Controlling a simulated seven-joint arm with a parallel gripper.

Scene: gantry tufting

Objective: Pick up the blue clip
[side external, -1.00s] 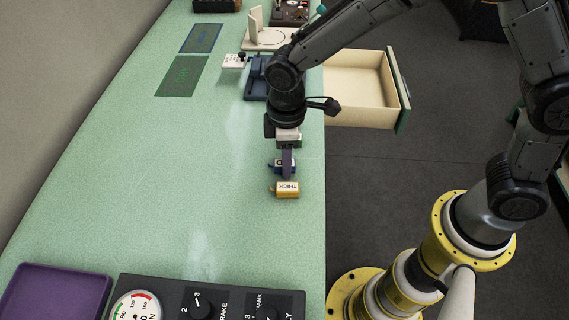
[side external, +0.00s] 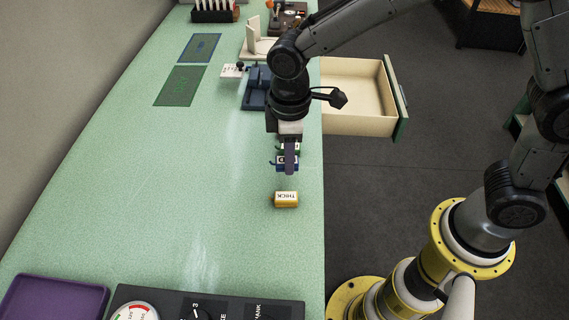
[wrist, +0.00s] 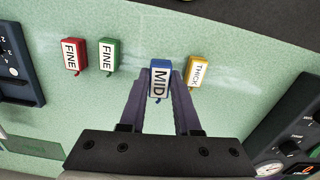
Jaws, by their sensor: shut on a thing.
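The blue clip (wrist: 159,82), labelled MID, sits between the two purple fingers of my gripper (wrist: 160,90) in the wrist view. My gripper is shut on it. In the side external view the blue clip (side external: 277,163) shows beside the fingers of my gripper (side external: 289,168), partly hidden by them, and appears held just above the green bench.
A yellow clip (side external: 286,200) labelled THICK lies nearby. Green (wrist: 110,55) and red (wrist: 74,55) clips, both labelled FINE, stand to the left in the wrist view. An open drawer (side external: 350,125) juts from the bench. A purple tray (side external: 60,315) and dial panel (side external: 240,308) are in front.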

